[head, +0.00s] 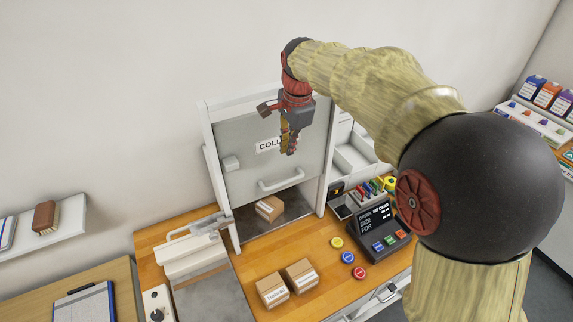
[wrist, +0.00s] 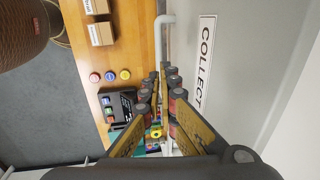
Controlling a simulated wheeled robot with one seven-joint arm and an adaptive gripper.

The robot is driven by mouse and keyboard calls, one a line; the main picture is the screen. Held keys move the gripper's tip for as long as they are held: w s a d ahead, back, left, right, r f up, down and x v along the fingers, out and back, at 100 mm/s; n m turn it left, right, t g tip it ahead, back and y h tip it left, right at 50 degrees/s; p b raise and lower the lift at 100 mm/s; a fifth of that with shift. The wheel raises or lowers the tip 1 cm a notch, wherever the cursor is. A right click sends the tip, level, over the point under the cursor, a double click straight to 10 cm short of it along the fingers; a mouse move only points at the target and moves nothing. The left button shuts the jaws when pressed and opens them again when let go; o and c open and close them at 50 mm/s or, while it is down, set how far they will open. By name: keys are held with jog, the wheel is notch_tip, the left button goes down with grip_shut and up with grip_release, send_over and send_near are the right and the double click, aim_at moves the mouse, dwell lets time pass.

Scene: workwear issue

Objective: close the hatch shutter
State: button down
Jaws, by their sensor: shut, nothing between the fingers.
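The hatch shutter (head: 240,165) is a light grey panel in a white frame, with a "COLLECT" sign and a white bar handle (head: 281,180) near its lower edge. It is partly raised, and an opening shows below it with a cardboard box (head: 269,208) inside. My gripper (head: 290,150) is in front of the shutter, above the handle, pointing down. Its fingers are shut with nothing held. In the wrist view the gripper (wrist: 158,75) is beside the shutter panel (wrist: 245,60), and the handle (wrist: 166,30) lies beyond the fingertips, apart from them.
Two cardboard boxes (head: 287,283) stand on the wooden counter (head: 325,290) before the hatch. Several coloured discs (head: 348,257) and a black card terminal (head: 375,228) are to their right. A white device (head: 190,253) stands left of the hatch. My arm covers the right side.

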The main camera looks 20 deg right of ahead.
aim_at(284, 181)
jog(key=w+f, duration=0.1)
jog(key=f, duration=0.3)
jog(key=w+f+p, duration=0.1)
jog(key=f, duration=0.8)
jog(key=shift+w+a+f+p, duration=0.25)
jog(key=shift+w+f+p, duration=0.1)
jog(key=shift+w+p, duration=0.05)
jog(key=shift+f, duration=0.1)
notch_tip(284, 181, down, 27)
jog(key=b, duration=1.3)
jog(key=shift+s+f, duration=0.1)
jog(key=shift+f, duration=0.05)
notch_tip(284, 181, up, 14)
jog(key=s+p, duration=0.2)
jog(key=shift+s+d, duration=0.25)
